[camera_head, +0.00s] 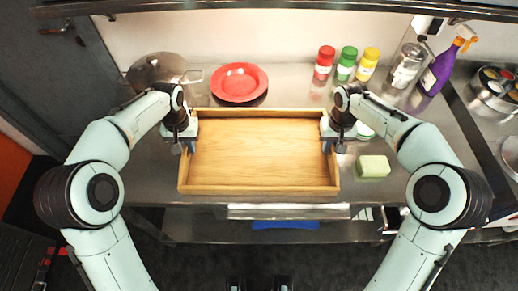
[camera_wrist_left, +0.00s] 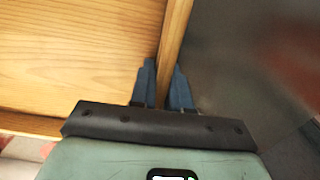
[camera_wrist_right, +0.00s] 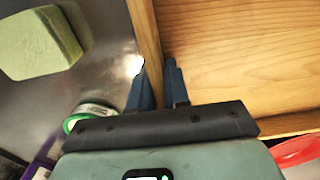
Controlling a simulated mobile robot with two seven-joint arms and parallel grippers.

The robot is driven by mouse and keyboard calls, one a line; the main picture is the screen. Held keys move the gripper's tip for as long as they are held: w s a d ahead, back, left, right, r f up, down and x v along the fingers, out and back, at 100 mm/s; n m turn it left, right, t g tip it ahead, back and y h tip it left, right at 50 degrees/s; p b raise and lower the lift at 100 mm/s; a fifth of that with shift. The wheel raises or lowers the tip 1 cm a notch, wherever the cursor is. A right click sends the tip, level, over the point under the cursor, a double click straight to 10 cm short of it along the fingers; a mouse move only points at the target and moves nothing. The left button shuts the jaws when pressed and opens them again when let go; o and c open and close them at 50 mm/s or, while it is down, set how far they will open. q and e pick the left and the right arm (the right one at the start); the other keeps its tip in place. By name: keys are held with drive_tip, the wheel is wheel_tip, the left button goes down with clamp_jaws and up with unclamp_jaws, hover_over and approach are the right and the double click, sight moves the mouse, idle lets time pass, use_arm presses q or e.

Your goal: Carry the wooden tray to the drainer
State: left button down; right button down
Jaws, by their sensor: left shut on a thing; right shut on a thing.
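The wooden tray (camera_head: 262,150) is a light, rectangular, empty tray at the front of the steel counter in the head view; its near edge reaches the counter's front edge. My left gripper (camera_head: 188,143) is shut on the tray's left wall, and the left wrist view shows its two fingers (camera_wrist_left: 163,88) on either side of that wall. My right gripper (camera_head: 332,142) is shut on the right wall, with its fingers (camera_wrist_right: 158,85) astride it in the right wrist view. I cannot tell whether the tray touches the counter. I make out no drainer.
A red plate (camera_head: 239,82) and a steel pot (camera_head: 156,70) stand behind the tray. Red (camera_head: 324,62), green (camera_head: 346,63) and yellow (camera_head: 367,64) shakers, a jar (camera_head: 406,66) and a purple spray bottle (camera_head: 438,68) stand back right. A pale green block (camera_head: 373,166) lies right of the tray.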

use_arm(q)
drive_tip(key=shift+w+r, duration=0.1)
use_arm(e)
drive_tip(key=shift+r, duration=0.15)
